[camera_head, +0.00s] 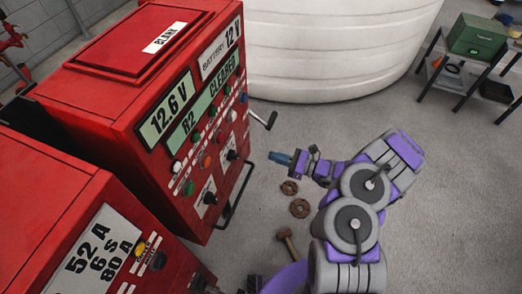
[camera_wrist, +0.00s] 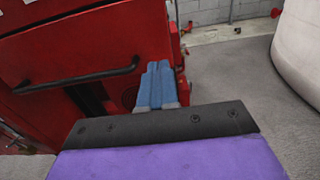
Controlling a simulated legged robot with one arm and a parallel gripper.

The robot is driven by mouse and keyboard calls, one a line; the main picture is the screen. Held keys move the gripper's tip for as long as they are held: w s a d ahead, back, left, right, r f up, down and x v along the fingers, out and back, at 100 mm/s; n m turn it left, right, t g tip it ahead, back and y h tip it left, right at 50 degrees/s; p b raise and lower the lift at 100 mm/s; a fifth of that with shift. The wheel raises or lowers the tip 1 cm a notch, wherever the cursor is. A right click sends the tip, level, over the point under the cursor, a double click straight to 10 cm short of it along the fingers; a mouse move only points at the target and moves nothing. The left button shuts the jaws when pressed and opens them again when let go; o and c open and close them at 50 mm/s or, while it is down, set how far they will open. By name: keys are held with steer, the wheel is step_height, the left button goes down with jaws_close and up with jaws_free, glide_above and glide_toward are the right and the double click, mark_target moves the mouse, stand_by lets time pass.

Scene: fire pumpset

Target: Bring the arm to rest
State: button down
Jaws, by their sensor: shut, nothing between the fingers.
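My arm is purple and grey and reaches up and to the left from the lower right in the head view. My gripper (camera_head: 281,158) has blue fingers, which are shut and empty. It points left toward the red control cabinet (camera_head: 150,90), above the grey floor. In the wrist view the blue fingers of my gripper (camera_wrist: 157,86) lie together, in front of the red cabinet (camera_wrist: 90,50) and near its right edge. I cannot tell the exact gap between the fingertips and the cabinet.
A black handle bar (camera_wrist: 80,76) runs across the cabinet side. A crank (camera_head: 262,119) sticks out of the cabinet. Two rusty rings (camera_head: 299,208) and a hammer (camera_head: 289,245) lie on the floor. A white tank (camera_head: 340,50) stands behind; a rack with a green box (camera_head: 477,36) stands at right.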

steer(key=p+v, duration=0.1)
steer(key=v, duration=0.4)
steer(key=shift+s+d, duration=0.15)
steer(key=shift+s, duration=0.1)
steer(key=shift+d, duration=0.1)
